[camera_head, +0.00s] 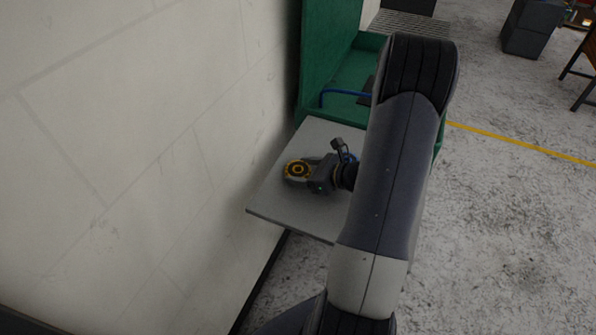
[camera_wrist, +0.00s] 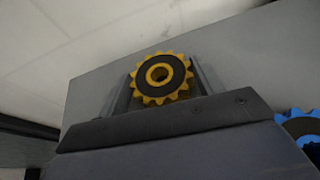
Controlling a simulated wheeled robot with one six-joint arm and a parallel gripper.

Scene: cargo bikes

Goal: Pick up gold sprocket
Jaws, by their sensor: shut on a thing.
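The gold sprocket (camera_head: 298,169) is a toothed gold ring with a dark face and a gold hub. In the head view it is at the left end of my gripper (camera_head: 299,171), over the grey table top. In the wrist view the sprocket (camera_wrist: 161,78) sits between the two fingers of my gripper (camera_wrist: 163,80), which are shut on its sides. I cannot tell whether it touches the table or is held just above it.
The grey table (camera_head: 282,204) stands against a pale block wall (camera_head: 150,130). A blue toothed part (camera_wrist: 299,127) shows at the wrist view's right edge. A green cart or bin (camera_head: 331,60) with a blue bar (camera_head: 345,92) is behind. Open floor (camera_head: 500,220) lies to the right.

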